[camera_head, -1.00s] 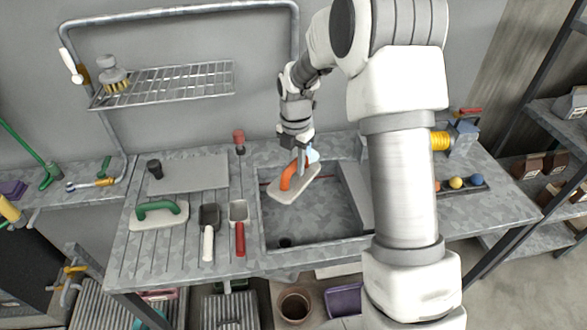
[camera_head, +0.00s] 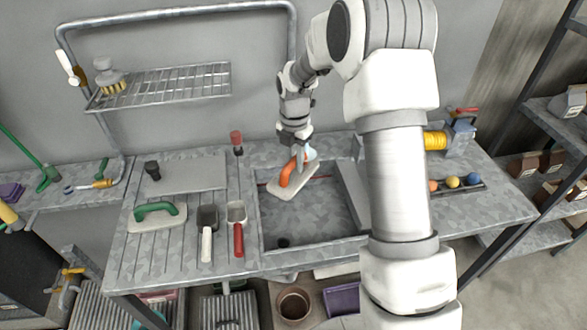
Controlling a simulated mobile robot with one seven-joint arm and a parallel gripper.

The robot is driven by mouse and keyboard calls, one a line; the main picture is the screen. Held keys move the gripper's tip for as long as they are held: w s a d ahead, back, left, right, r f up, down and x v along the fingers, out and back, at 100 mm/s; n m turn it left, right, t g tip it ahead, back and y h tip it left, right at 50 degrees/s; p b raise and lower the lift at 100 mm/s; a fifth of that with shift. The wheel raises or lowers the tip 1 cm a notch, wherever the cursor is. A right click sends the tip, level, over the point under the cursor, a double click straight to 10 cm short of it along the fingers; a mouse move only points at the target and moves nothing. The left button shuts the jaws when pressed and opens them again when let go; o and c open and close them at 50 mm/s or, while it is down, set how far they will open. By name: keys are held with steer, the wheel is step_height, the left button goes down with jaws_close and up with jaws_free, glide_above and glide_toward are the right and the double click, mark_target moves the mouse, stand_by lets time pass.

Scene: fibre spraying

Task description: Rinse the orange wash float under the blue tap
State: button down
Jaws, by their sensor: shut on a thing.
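The wash float with an orange handle (camera_head: 287,172) and a pale flat plate (camera_head: 281,190) is held by my gripper (camera_head: 298,159). My gripper is shut on its handle. The float is tilted, over the back left part of the grey sink basin (camera_head: 305,222). A light blue piece (camera_head: 311,153), perhaps the blue tap, shows just behind and right of my gripper. Most of it is hidden by my gripper, and I cannot tell whether water runs. I cannot tell whether the float touches the basin's edge.
A red-topped knob (camera_head: 237,139) stands behind. Coloured balls (camera_head: 453,182) sit at the right.

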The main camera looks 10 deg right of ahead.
steer(key=shift+s+d, duration=0.15)
steer(key=shift+d, duration=0.35)
steer(key=shift+a, duration=0.2)
steer(key=shift+a, duration=0.4)
steer(key=shift+d, duration=0.1)
steer(key=shift+d, duration=0.5)
steer(key=s+a, duration=0.2)
steer(key=s, duration=0.5)
steer(key=shift+s+a+b, duration=0.25)
steer(key=shift+s+b, duration=0.05)
steer(key=shift+s, duration=0.05)
